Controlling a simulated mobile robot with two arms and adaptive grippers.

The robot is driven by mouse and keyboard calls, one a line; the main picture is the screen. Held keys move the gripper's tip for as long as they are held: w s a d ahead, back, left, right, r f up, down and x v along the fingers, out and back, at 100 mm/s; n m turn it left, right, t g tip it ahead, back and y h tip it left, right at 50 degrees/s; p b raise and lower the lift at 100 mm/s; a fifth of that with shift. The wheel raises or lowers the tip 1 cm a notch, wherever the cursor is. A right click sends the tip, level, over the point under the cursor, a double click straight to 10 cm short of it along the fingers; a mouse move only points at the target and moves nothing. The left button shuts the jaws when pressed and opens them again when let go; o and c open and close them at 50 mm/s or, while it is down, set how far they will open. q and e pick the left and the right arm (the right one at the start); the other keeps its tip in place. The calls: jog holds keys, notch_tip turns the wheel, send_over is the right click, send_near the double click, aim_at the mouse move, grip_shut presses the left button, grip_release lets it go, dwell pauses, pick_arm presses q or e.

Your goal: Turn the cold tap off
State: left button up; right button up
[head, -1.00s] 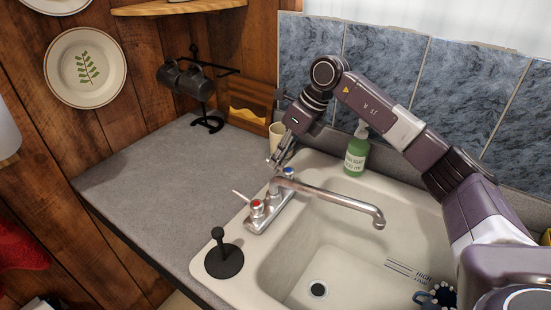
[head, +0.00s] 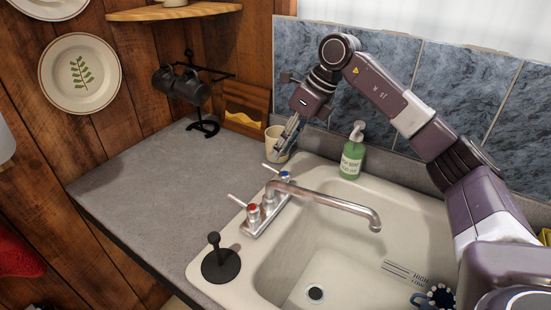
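The cold tap (head: 284,177), marked by a blue cap, is at the far end of the chrome faucet base on the sink. Its lever points to the upper left, much like the lever of the red-capped hot tap (head: 253,211). The spout (head: 335,203) reaches right over the basin, and I see no water stream below it. My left gripper is out of view.
The beige cup (head: 276,144) and a green soap bottle (head: 352,158) stand behind the sink. A black plunger-like stopper (head: 220,262) sits on the sink's near-left corner. A mug rack (head: 205,126) stands at the back. The left counter (head: 150,190) is clear.

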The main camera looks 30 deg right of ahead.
jog(key=v, duration=0.6)
jog(key=shift+r, duration=0.15)
jog(key=shift+s, duration=0.1)
